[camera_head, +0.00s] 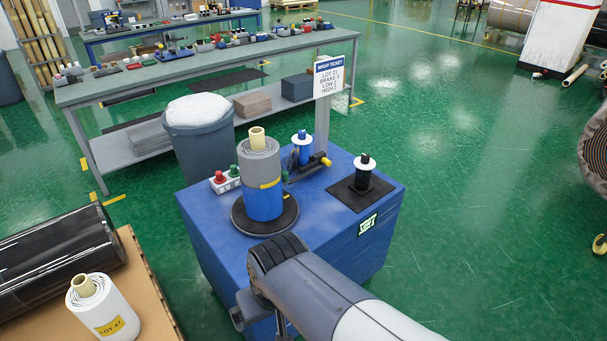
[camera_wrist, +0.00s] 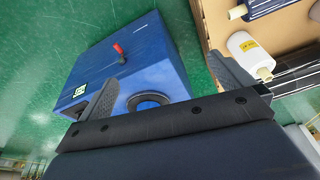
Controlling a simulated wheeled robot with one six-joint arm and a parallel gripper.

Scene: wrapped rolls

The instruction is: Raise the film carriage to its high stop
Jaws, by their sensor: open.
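The film carriage (camera_head: 295,158), a dark bracket with a blue film spool (camera_head: 303,152) and a yellow-tipped handle (camera_head: 322,160), sits low on the grey post (camera_head: 322,122) of the blue wrapping machine (camera_head: 225,255). A roll (camera_head: 262,165), grey above and blue below, stands upright on the dark turntable (camera_head: 243,226), partly in front of the carriage. My gripper (camera_wrist: 168,88) is open and empty in the wrist view, apart from the carriage. In the head view its fingers are mostly hidden behind my arm.
A ticket sign (camera_head: 329,76) tops the post. A black spool (camera_head: 364,172) stands on a dark plate at the machine's right. A button box (camera_head: 226,180) sits at its left. A bin (camera_head: 198,130) and workbench (camera_head: 130,80) stand behind. A white roll (camera_head: 103,310) stands front left.

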